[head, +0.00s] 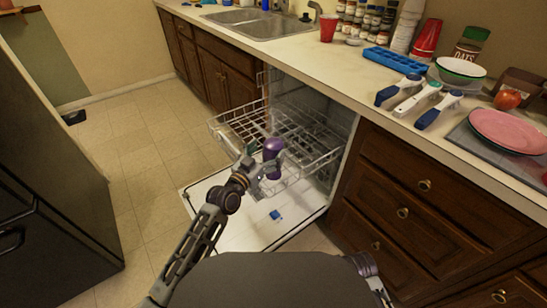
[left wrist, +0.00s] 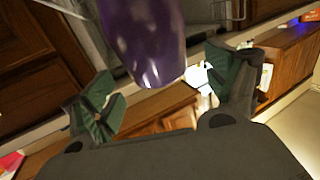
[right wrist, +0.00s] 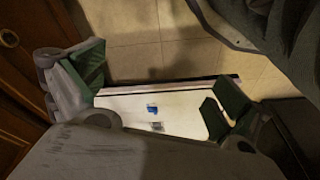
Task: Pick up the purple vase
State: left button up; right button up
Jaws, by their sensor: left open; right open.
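The purple vase (head: 273,151) is a dark, glossy, rounded shape at the lower rack of the open dishwasher. My left gripper (head: 263,180) is right at it in the head view and partly covers its lower part. In the left wrist view the vase (left wrist: 145,40) is large and close. It sits between and beyond the two green-padded fingers of the left gripper (left wrist: 160,90), which are spread apart, and I see a gap on both sides. My right gripper (right wrist: 155,88) is open and empty above the dishwasher door.
The dishwasher door (head: 240,232) lies open, with a small blue item (head: 276,214) on it. The wire rack (head: 290,140) is pulled out. The counter above holds brushes (head: 400,90), a pink plate (head: 508,130) and a red cup (head: 328,27).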

aim_at(274, 144)
pick_arm(q)
jog(key=shift+b+x, duration=0.35)
jog(key=shift+x, duration=0.9)
jog(key=shift+w+d, duration=0.4)
jog(key=shift+w, duration=0.05)
jog(key=shift+w+d, duration=0.1)
jog(key=shift+w, duration=0.1)
pick_arm(e)
jog(key=shift+w+a+r, duration=0.15)
jog(key=shift+a+r, duration=0.05)
jog(key=shift+r, duration=0.9)
jog(key=shift+f, duration=0.15)
pick_arm(q)
jog(key=c, duration=1.2)
jog(key=shift+r, duration=0.1)
jog(key=c, duration=0.6)
jog(key=shift+o, duration=0.2)
